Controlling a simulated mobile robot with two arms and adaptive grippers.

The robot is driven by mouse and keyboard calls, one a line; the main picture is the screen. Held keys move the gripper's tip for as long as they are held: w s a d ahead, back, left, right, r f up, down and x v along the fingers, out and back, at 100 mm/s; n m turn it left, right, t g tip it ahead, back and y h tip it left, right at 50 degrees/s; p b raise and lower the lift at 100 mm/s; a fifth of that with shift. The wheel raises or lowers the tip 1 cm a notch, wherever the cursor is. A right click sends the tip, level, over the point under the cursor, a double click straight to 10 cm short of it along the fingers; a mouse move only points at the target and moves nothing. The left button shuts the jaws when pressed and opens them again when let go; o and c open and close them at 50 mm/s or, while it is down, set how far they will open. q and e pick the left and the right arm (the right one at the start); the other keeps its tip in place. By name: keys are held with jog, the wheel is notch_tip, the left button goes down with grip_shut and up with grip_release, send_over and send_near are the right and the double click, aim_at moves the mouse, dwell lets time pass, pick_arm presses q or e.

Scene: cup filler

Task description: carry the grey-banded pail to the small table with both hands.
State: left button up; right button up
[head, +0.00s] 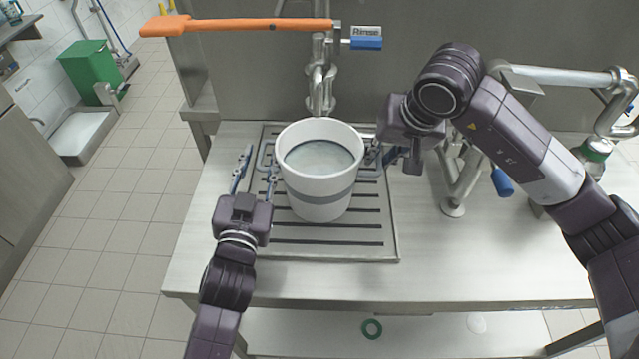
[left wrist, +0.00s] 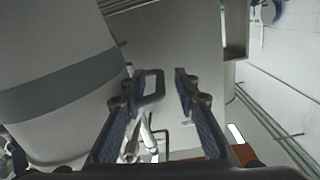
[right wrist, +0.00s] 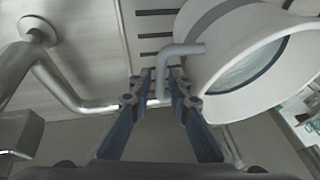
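The white pail (head: 318,208) with a grey band stands upright on the slotted drain tray (head: 340,250), with pale liquid inside. It has a grey-blue handle on each side. My left gripper (head: 256,172) is at the left handle (head: 264,156). In the left wrist view its fingers (left wrist: 159,80) are apart, with the handle (left wrist: 155,86) between them and a gap beside it. My right gripper (head: 374,156) is at the right handle (head: 369,172). In the right wrist view its fingers (right wrist: 159,84) sit close on both sides of the handle (right wrist: 184,49). The small table is not identifiable.
A tap (head: 320,85) stands behind the pail. An orange paddle (head: 250,25) lies across above it. Metal pipework (head: 460,185) and a blue-handled part (head: 502,182) are on the right. The counter's front strip (head: 420,280) is clear.

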pick_arm(q)
jog(key=shift+w, duration=0.5)
pick_arm(e)
jog(key=shift+w+a+f, duration=0.1)
jog(key=shift+w+f, duration=0.1)
jog(key=shift+f, duration=0.3)
pick_arm(q)
jog(key=c, duration=0.4)
pick_arm(e)
jog(key=c, duration=0.4)
pick_arm(q)
grip_shut()
pick_arm(e)
grip_shut()
pick_arm(q)
jog(key=shift+r, duration=0.3)
pick_arm(e)
jog(key=shift+w+r, duration=0.1)
jog(key=shift+r, duration=0.15)
